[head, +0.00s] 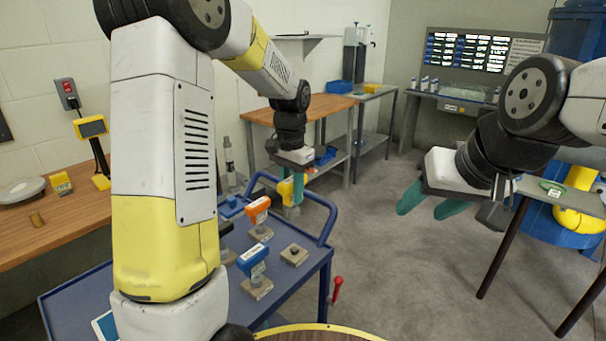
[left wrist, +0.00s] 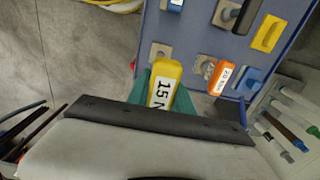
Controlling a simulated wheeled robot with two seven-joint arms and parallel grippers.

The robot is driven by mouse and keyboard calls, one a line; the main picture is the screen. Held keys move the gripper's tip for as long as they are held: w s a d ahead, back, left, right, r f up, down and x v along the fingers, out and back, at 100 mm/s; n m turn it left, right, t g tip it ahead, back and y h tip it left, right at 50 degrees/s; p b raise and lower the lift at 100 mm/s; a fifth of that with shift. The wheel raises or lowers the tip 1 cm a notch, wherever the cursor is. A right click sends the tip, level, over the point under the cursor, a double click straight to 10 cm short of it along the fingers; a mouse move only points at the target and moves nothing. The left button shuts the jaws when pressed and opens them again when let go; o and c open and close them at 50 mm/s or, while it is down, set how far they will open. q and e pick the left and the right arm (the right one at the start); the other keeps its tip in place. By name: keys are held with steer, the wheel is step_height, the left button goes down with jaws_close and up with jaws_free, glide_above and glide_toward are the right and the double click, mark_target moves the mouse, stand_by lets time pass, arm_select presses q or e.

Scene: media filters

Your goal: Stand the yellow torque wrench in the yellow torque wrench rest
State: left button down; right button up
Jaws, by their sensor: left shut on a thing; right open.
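My left gripper (head: 292,190) is shut on the yellow torque wrench (head: 284,191) and holds it above the far right part of the blue cart. In the left wrist view the wrench's yellow head (left wrist: 165,72), marked 15 N, sits between the teal fingers. Its lower end is hidden there. A rest with an empty socket (head: 294,254) stands on the cart's right side, below and apart from the wrench; it also shows in the left wrist view (left wrist: 160,52). My right gripper (head: 434,206) is open and empty, off to the right over the floor.
An orange torque wrench (head: 258,208) and a blue one (head: 252,258) stand in rests on the blue cart (head: 285,283). The cart's handle rail (head: 325,210) curves near my left gripper. My left arm hides much of the cart's left side.

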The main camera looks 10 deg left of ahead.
arm_select(q)
steer(key=shift+w, duration=0.3)
steer(key=shift+f, duration=0.1)
steer(key=shift+f, duration=5.75)
steer(key=shift+f, duration=0.2)
steer(key=shift+f, duration=1.1)
steer(key=c, duration=1.1)
jaws_free()
steer(key=shift+o, duration=0.2)
steer(key=shift+s, duration=0.1)
